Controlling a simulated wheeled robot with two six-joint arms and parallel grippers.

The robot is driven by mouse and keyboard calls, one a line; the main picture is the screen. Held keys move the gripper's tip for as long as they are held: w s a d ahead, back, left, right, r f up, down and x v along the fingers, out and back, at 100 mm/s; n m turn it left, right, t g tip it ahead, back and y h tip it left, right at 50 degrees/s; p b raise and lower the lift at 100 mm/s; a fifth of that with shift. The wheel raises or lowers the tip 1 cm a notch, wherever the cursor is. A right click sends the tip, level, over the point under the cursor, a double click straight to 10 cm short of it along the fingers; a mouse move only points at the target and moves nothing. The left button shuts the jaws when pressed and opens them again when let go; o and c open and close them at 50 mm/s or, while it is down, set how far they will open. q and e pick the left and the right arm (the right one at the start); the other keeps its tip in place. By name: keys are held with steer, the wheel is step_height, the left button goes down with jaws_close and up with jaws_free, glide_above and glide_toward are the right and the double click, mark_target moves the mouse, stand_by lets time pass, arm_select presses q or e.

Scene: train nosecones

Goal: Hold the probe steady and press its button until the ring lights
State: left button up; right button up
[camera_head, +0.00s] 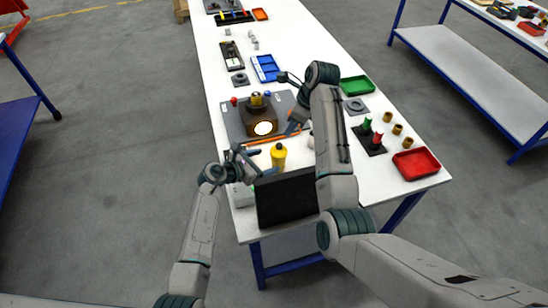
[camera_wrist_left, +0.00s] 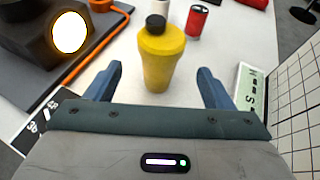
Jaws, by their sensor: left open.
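I cannot tell for sure which thing is the probe. A dark block (camera_head: 260,116) on a grey plate has a round, glowing pale face with a warm rim; it also shows in the left wrist view (camera_wrist_left: 25,35). A yellow bottle-shaped object (camera_head: 278,157) with a black top stands upright in front of it, and in the left wrist view (camera_wrist_left: 162,62). My left gripper (camera_head: 265,161) is open and empty, its blue fingers (camera_wrist_left: 159,75) pointing toward the yellow object. My right gripper (camera_head: 292,127) is near the plate's right edge, mostly hidden by my right arm.
A black panel (camera_head: 287,200) stands at the table's front. An orange cable (camera_head: 262,141) runs before the block. A red cylinder (camera_wrist_left: 197,22) stands behind the yellow object. Red (camera_head: 416,163) and green (camera_head: 357,85) trays lie to the right, a blue tray (camera_head: 265,68) behind.

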mark_target(279, 157)
arm_select(q)
steer(key=x, duration=0.7)
